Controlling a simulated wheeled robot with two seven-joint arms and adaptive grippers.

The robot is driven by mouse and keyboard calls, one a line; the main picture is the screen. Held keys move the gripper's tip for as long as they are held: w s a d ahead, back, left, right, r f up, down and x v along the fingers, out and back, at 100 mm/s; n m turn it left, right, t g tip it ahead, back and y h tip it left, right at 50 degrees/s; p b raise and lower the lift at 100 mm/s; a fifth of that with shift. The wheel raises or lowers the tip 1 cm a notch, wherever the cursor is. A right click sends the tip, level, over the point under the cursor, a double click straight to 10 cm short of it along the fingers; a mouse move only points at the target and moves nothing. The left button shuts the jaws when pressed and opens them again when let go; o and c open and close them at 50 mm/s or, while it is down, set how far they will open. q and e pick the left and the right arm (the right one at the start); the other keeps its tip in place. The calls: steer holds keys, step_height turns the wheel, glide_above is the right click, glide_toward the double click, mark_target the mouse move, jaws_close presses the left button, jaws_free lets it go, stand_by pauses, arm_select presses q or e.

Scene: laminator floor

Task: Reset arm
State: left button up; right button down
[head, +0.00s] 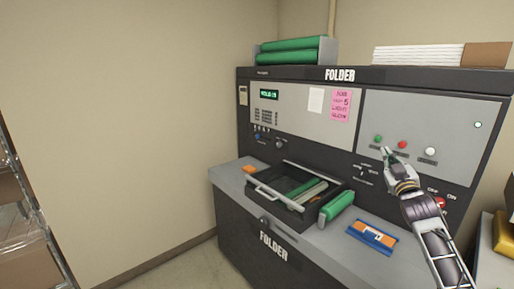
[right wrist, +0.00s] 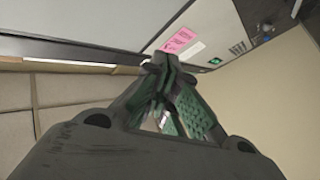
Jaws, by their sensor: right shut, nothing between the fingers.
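My right gripper (head: 386,152) is raised in front of the folder machine's (head: 340,92) grey panel, just below the green button (head: 378,139) and left of the red button (head: 402,144). I cannot tell whether it touches the panel. Its fingers are closed together with nothing between them. In the right wrist view the fingertips (right wrist: 168,62) meet, with the pink note (right wrist: 180,41) and a lit green spot beyond them. My left gripper is not in view.
An open drawer tray (head: 262,190) holds green and pale rollers. A green roller (head: 338,206) and a blue-and-orange item (head: 372,237) lie on the ledge. Green rolls (head: 290,52) and white stacks (head: 418,54) are on top. A shelf rack (head: 45,215) stands left.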

steer(key=s+a+f+g, duration=0.3)
steer(key=s+a+f, duration=0.1)
steer(key=f, duration=0.5)
steer(key=s+a+f+m+g, duration=0.1)
steer(key=s+a+f+g, duration=0.3)
steer(key=f, duration=0.6)
steer(key=s+a+f+g, duration=0.1)
steer(key=s+a+f, duration=0.4)
steer(key=f, duration=0.4)
steer(key=s+a+f+g+y, duration=0.1)
steer(key=s+a+f+g, duration=0.25)
steer(key=s, duration=0.65)
steer(key=s+a+f+m+g+y, duration=0.1)
steer(key=s+a+f+g, duration=0.3)
steer(key=s, duration=0.5)
steer(key=s+a+f+g, duration=0.2)
steer(key=s+f, duration=0.3)
steer(key=s, duration=0.5)
step_height(320, 180, down, 32)
steer(key=s+g, duration=0.1)
steer(key=s, duration=0.1)
steer(key=s+d+f+g, duration=0.1)
steer(key=s+d+f, duration=0.1)
steer(key=s+f, duration=0.8)
steer(key=s+d+f, duration=0.2)
steer(key=s+f, duration=0.9)
steer(key=s, duration=0.1)
steer(key=shift+g, duration=0.35)
steer(key=shift+s+a, duration=0.1)
steer(key=shift+s, duration=0.05)
